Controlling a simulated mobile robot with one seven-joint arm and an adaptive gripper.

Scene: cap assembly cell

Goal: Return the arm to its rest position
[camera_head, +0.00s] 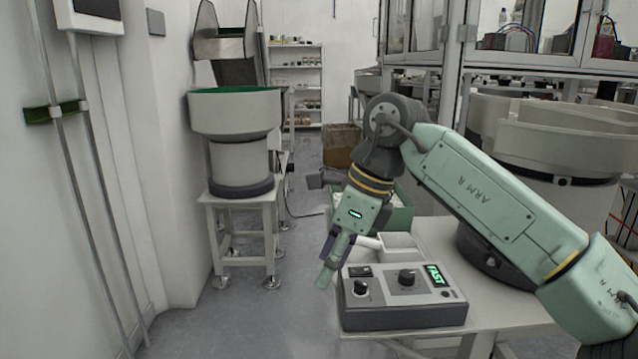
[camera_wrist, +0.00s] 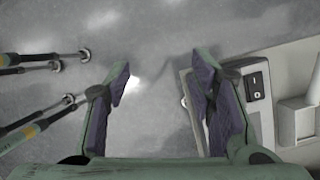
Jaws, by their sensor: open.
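My arm is bent, its green links marked "ARM R" reaching in from the right in the head view. My gripper (camera_head: 332,262) hangs low at the left end of the control box (camera_head: 405,312). In the wrist view my gripper (camera_wrist: 158,100) is open, with two purple-padded fingers apart and nothing between them but grey floor. The control box also shows at the right of the wrist view (camera_wrist: 257,108), beside the right finger. It has knobs, a switch and a green display reading "FAST".
The control box stands on a table (camera_head: 425,235). A green bin (camera_head: 400,215) and a brown carton (camera_head: 341,146) are behind the gripper. A bowl feeder (camera_head: 236,115) stands on a frame at the left. A large round feeder (camera_head: 550,140) is behind the arm. The floor at left is clear.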

